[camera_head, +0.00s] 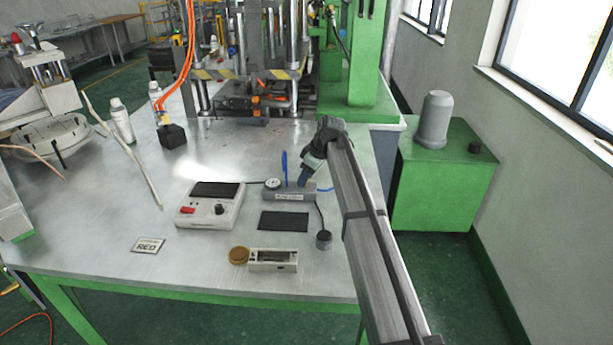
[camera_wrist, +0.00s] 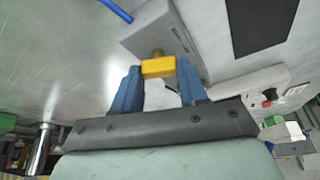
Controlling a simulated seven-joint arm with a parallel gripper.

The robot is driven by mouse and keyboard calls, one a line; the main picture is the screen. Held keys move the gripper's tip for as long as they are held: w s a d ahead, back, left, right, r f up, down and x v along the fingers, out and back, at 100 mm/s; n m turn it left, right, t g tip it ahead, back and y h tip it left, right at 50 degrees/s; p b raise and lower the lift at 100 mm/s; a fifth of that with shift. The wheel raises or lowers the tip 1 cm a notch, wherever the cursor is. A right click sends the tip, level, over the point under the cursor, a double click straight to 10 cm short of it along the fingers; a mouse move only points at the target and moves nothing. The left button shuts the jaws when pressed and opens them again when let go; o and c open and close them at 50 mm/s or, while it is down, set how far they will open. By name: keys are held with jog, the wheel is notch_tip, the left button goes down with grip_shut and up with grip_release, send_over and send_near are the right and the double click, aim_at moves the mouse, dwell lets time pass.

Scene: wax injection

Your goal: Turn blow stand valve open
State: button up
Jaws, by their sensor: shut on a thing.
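The blow stand is a small grey block (camera_head: 292,196) with a round gauge (camera_head: 272,183) and a label, on the metal table. In the wrist view its grey body (camera_wrist: 165,28) fills the upper middle. A yellow valve handle (camera_wrist: 159,67) on a brass stem sticks out of its side. My gripper (camera_head: 304,180) is at the right part of the stand, pointing down. In the wrist view its blue fingers are on both sides of the yellow handle, shut on it. In the head view my gripper hides the handle.
A dark mat (camera_head: 283,221) lies in front of the stand. A white control box (camera_head: 210,205) stands to its left. A small dark cylinder (camera_head: 324,240) and a silver box (camera_head: 272,260) are nearer the front. A blue tube leaves the stand.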

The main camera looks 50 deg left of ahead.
jog(key=c, duration=0.4)
jog(key=shift+o, duration=0.2)
jog(key=shift+w+n, duration=0.15)
jog(key=shift+n, duration=0.55)
jog(key=shift+n+g+h, duration=0.4)
jog(key=shift+n+g, duration=0.4)
jog(key=shift+n, duration=0.8)
jog(key=o, duration=1.1)
jog(key=shift+c, duration=0.2)
jog(key=v, duration=1.3)
jog(key=shift+r, duration=0.45)
jog(key=shift+d, duration=0.1)
